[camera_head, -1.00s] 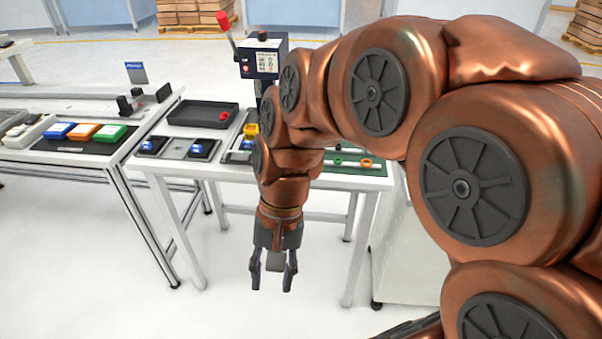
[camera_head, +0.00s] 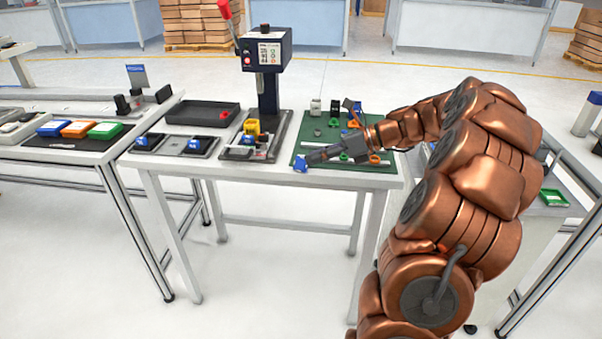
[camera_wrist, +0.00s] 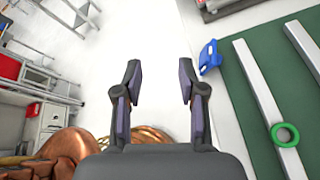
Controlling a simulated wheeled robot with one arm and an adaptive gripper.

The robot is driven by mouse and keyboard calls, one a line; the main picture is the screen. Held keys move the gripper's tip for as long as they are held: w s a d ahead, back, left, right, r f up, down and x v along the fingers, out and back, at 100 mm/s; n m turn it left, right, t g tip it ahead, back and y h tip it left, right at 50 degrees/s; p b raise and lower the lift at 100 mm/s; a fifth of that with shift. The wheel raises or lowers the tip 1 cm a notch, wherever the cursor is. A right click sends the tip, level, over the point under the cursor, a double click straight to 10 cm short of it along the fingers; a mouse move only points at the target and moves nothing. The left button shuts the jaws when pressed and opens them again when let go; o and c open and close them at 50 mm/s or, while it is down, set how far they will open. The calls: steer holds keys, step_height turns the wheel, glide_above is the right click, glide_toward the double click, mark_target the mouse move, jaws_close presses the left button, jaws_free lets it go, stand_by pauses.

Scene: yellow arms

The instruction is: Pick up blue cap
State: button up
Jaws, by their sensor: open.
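The blue cap (camera_wrist: 209,57) lies on the white tabletop at the edge of the green mat in the wrist view. In the head view the blue cap (camera_head: 300,164) shows just past my fingertips, near the table's front edge. My gripper (camera_wrist: 160,78) is open and empty in the wrist view. The cap is to the right of its right finger and apart from it. My gripper also shows in the head view (camera_head: 314,157), low over the front of the mat and pointing left. The gap between its fingers is hard to see there.
The green mat (camera_wrist: 239,95) holds light rails and a green ring (camera_wrist: 285,134). An orange ring (camera_head: 375,160) is beside my wrist. A dark press (camera_head: 265,50) stands at the back, with a yellow part (camera_head: 251,127) before it. A black tray (camera_head: 203,114) is farther left.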

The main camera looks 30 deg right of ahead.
mark_target(315, 171)
steer(key=d+m, duration=0.1)
steer(key=d, duration=0.1)
steer(key=d+f+m+t, duration=0.1)
steer(key=d, duration=0.2)
steer(key=d+m+t+b, duration=0.1)
steer(key=d, duration=0.1)
steer(key=shift+d+f+m+h, duration=0.3)
steer(key=shift+d+f+m, duration=0.05)
steer(key=shift+d+m, duration=0.05)
steer(key=shift+x, duration=1.05)
steer(key=x, duration=0.4)
steer(key=shift+s+a+f, duration=0.2)
steer(key=shift+a, duration=0.2)
steer(key=shift+w+a+f+b, duration=0.15)
steer(key=shift+w+a+b, duration=0.15)
steer(key=shift+w, duration=0.05)
jaws_close()
